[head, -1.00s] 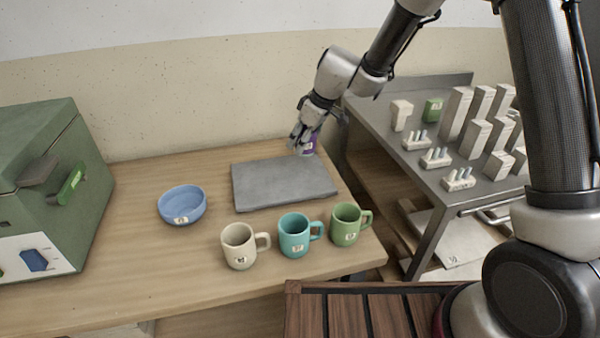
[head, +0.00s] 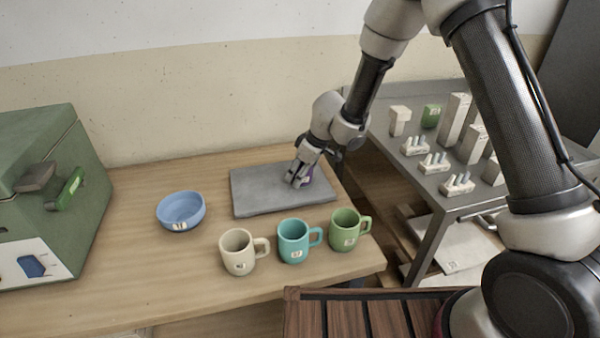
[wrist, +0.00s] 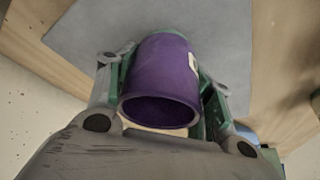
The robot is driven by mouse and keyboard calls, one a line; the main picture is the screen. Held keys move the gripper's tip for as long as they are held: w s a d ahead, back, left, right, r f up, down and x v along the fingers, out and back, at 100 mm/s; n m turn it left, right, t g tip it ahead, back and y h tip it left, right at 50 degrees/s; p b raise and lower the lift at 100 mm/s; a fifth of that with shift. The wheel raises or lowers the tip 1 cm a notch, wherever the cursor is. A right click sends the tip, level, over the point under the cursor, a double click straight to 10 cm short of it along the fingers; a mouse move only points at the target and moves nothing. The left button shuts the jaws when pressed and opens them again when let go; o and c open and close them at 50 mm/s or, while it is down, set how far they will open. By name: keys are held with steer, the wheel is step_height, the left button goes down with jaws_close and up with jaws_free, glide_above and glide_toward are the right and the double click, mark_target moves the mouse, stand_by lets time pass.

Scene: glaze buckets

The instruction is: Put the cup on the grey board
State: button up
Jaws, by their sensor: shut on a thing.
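A purple cup (wrist: 160,80) with a white label is between the fingers of my gripper (head: 299,182). In the wrist view my gripper (wrist: 160,85) is shut on the cup's sides, and the cup's open rim faces the camera. In the head view only a sliver of the purple cup (head: 308,174) shows behind the fingers. The grey board (head: 255,203) lies flat on the wooden table, and my gripper with the cup is over its right part. I cannot tell whether the cup touches the board.
A cream mug (head: 238,254), a teal mug (head: 293,243) and a green mug (head: 344,232) stand in front of the board. A blue bowl (head: 180,212) is to its left. A green kiln-like box (head: 50,200) is at far left. A metal table (head: 440,205) holds pale blocks at right.

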steer(key=shift+f, duration=0.1)
steer(key=o, duration=1.1)
steer(key=v, duration=1.2)
